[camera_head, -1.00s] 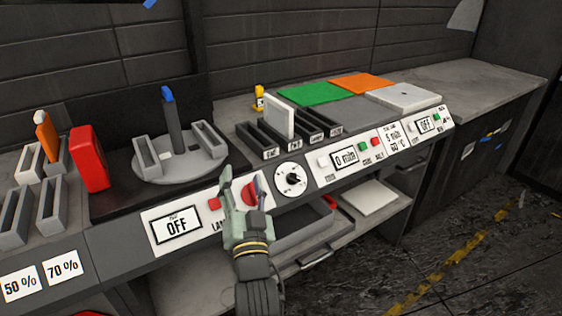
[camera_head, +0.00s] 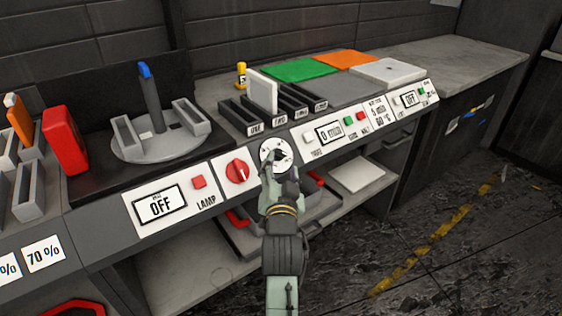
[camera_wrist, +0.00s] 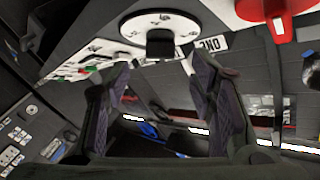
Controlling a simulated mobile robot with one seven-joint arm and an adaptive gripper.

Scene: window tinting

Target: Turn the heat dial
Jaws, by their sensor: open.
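A round white dial plate with a black knob (camera_head: 277,149) sits on the sloped front panel. My gripper (camera_head: 272,160) is right in front of it and partly hides it. In the wrist view the black knob (camera_wrist: 160,42) stands just beyond the space between the two spread, empty fingers of my gripper (camera_wrist: 163,66). I cannot tell whether a finger touches it. A red dial (camera_head: 237,170) on a white plate is just left of my gripper, and its red edge shows at the top right of the wrist view (camera_wrist: 275,12). Which dial is for heat is not readable.
A lamp panel reading OFF (camera_head: 160,206) with a red button (camera_head: 199,182) is at left. A timer display (camera_head: 329,132) with buttons is at right. Dark slotted holders (camera_head: 240,117) stand above the dial. A lower shelf (camera_head: 340,195) runs below.

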